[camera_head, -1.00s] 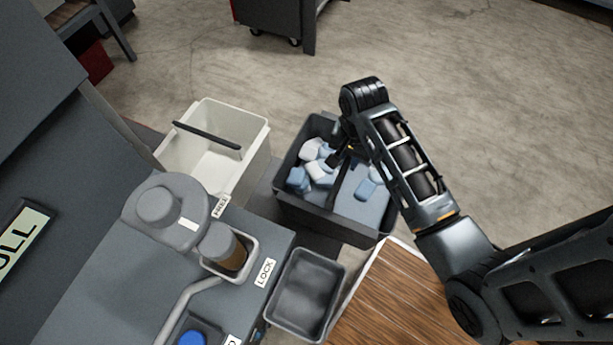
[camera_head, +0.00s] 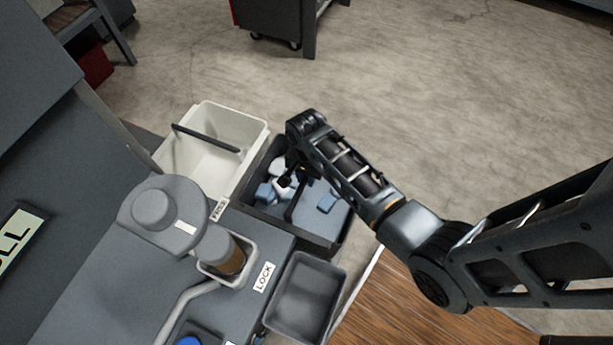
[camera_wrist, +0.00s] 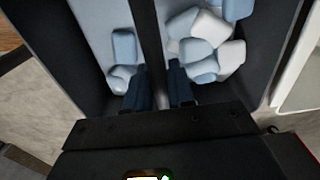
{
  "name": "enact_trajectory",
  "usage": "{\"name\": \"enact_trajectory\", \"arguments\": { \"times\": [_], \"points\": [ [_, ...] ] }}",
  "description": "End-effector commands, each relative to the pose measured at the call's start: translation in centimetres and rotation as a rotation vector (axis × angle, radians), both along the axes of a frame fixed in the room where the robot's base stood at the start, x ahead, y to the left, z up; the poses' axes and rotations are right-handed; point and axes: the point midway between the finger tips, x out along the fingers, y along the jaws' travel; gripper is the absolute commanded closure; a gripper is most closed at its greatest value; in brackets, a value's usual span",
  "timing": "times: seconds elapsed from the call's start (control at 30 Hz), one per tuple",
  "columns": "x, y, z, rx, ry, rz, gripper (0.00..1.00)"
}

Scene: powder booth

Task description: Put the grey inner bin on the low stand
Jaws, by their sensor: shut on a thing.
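The dark grey inner bin (camera_head: 285,231) is right of the white bin in the head view, with several blue and white pieces inside. Its black handle bar (camera_wrist: 148,35) crosses the opening and passes between my fingers in the wrist view. My gripper (camera_head: 290,180) is shut on that handle, over the bin's middle; its fingers also show in the wrist view (camera_wrist: 160,88). The bin looks about level. I cannot pick out the low stand for certain; the bin hides the floor beneath it, and I cannot tell whether its underside touches anything.
The white bin (camera_head: 213,139) with a dark bar stands close to the left. The grey machine (camera_head: 110,285), with a lidded drum (camera_head: 160,215) and LOCK label, is front left. A small grey tray (camera_head: 306,297) and wooden top (camera_head: 415,305) lie in front.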

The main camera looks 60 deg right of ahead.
Motion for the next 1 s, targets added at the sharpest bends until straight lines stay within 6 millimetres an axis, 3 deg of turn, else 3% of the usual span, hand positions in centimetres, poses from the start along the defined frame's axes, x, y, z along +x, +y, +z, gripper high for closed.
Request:
{"name": "enact_trajectory", "arguments": {
  "times": [0.43, 0.47, 0.7, 1.0],
  "points": [
    [0.06, -0.03, -0.72, -0.001, -0.002, 0.0, 1.0],
    [-0.02, 0.0, -0.75, 0.0, 0.0, 0.0, 0.75],
    [-0.01, 0.0, -0.71, 0.0, -0.001, 0.0, 0.52],
    [0.0, -0.02, -0.37, -0.001, -0.002, 0.0, 0.51]
  ]
}}
